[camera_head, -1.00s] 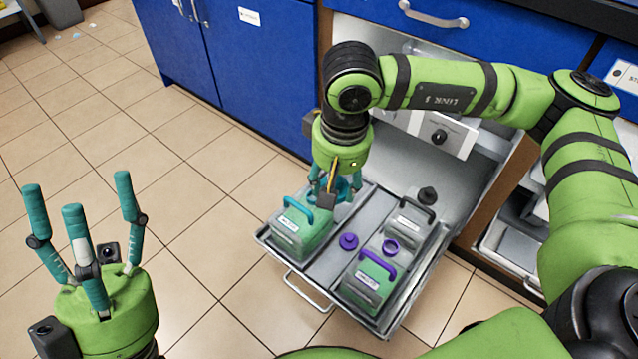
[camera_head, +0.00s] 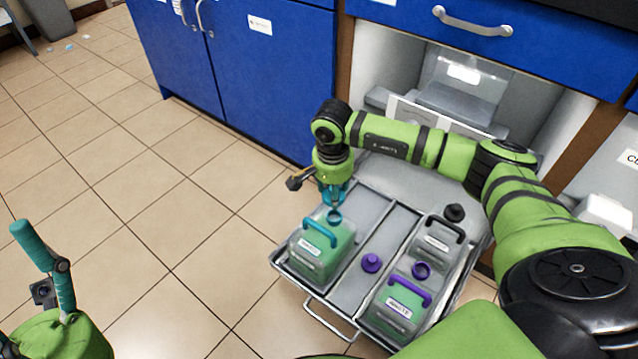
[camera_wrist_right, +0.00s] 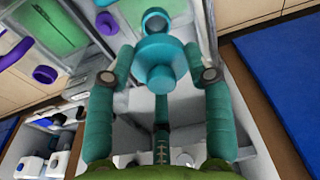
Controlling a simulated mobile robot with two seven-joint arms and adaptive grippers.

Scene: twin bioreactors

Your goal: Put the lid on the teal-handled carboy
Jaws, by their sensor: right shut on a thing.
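The teal-handled carboy (camera_head: 311,262), with green liquid, stands upright at the left of the pull-out tray (camera_head: 350,290). Its teal neck ring (camera_head: 334,216) shows bare at its back in the head view. My right gripper (camera_head: 333,198) points down just behind the ring. In the right wrist view my right gripper (camera_wrist_right: 160,76) is shut on the teal lid (camera_wrist_right: 162,60), with the ring (camera_wrist_right: 155,19) just beyond it. The lid is apart from the neck or only near it; I cannot tell the gap.
On the tray are a purple lid (camera_head: 371,262), a purple-handled carboy (camera_head: 396,306), a black-handled carboy (camera_head: 432,246) and a black lid (camera_head: 454,212). Blue cabinets (camera_head: 270,70) stand behind.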

